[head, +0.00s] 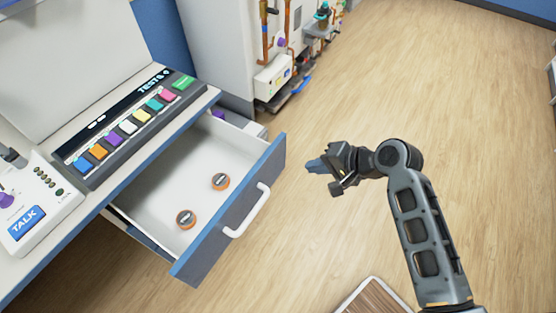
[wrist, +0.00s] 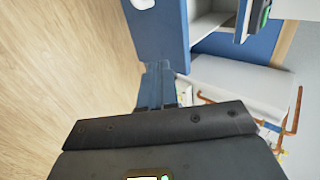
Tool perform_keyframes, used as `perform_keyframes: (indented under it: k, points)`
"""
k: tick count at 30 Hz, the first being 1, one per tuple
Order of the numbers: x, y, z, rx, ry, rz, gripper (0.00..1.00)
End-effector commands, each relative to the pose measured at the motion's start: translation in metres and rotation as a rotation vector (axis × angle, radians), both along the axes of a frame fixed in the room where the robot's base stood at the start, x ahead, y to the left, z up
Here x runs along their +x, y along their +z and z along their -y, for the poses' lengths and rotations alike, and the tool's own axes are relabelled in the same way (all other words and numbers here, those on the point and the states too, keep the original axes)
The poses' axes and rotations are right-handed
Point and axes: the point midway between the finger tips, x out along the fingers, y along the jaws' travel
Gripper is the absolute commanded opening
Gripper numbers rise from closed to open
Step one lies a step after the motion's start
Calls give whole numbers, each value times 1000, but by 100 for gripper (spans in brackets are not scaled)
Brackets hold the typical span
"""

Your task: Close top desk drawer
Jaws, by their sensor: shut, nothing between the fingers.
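The top desk drawer (head: 228,211) is pulled well out from under the desk top in the head view. It has a grey-blue front and a white handle (head: 247,210). My gripper (head: 311,166) is shut and empty, to the right of the drawer front's far end, apart from it. In the wrist view my gripper (wrist: 157,85) points toward the drawer front (wrist: 155,30), whose handle (wrist: 142,4) shows at the top edge. How near the fingertips are to the front there I cannot tell.
The desk top (head: 22,258) holds a panel of coloured buttons (head: 128,125) and a TALK device (head: 28,215). A pipe-covered white cabinet (head: 235,45) stands behind. Wooden floor right of the drawer is mostly clear.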

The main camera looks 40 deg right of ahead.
Motion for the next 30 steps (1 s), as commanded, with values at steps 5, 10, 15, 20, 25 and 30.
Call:
perform_keyframes:
  k: [5,10,15,20,25,30]
  points:
    - [11,-9,-3,8,1,-1,0]
    - [31,-29,-10,8,2,-3,0]
    - [55,-52,-17,5,2,-2,0]
    - [78,-67,-24,3,3,1,0]
    - [98,-66,-31,4,2,0,0]
    - [107,-67,-34,4,2,-1,0]
